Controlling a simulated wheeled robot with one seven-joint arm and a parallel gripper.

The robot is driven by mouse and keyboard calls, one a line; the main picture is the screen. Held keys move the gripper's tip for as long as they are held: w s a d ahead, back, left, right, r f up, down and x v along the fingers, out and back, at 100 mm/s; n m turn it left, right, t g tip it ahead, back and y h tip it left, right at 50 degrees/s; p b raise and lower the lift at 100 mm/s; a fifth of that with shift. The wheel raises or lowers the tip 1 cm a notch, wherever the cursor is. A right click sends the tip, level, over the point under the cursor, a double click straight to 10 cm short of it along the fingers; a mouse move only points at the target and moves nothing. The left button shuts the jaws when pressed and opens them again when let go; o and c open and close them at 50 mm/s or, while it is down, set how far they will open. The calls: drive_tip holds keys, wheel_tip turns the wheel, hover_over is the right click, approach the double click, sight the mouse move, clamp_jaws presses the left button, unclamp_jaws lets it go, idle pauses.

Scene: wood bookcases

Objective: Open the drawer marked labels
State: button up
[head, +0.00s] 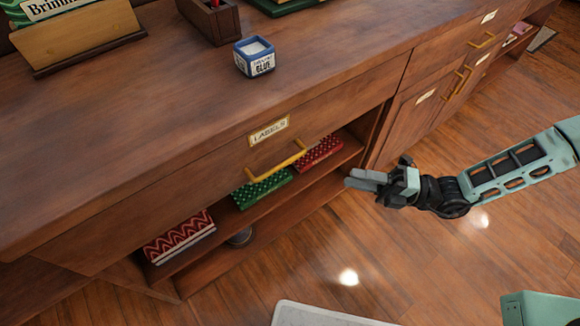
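The drawer marked "LABELS" (200,175) is a wide wooden front under the countertop, and it looks shut. Its cream label (269,131) sits above a yellow bar handle (277,161). My gripper (350,178) is to the right of the handle and apart from it, in front of the open shelf. Its grey fingers point left and lie close together. I cannot tell whether there is a gap between them. Nothing shows in its grasp.
Patterned boxes, red zigzag (180,237), green (263,188) and red (319,153), lie on the shelf below the drawer. A blue-rimmed pot (255,57) stands on the countertop (150,110). More yellow-handled fronts (425,97) are at right. The wood floor (400,270) is mostly clear.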

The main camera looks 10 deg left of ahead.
sight(283, 164)
drive_tip(key=a, duration=0.5)
drive_tip(key=s+a+r, duration=0.1)
drive_tip(key=a, duration=0.5)
drive_tip(key=a+r, duration=0.1)
drive_tip(key=a, duration=0.4)
drive_tip(key=shift+s+a+r, duration=0.2)
drive_tip(key=shift+s, duration=0.1)
clamp_jaws()
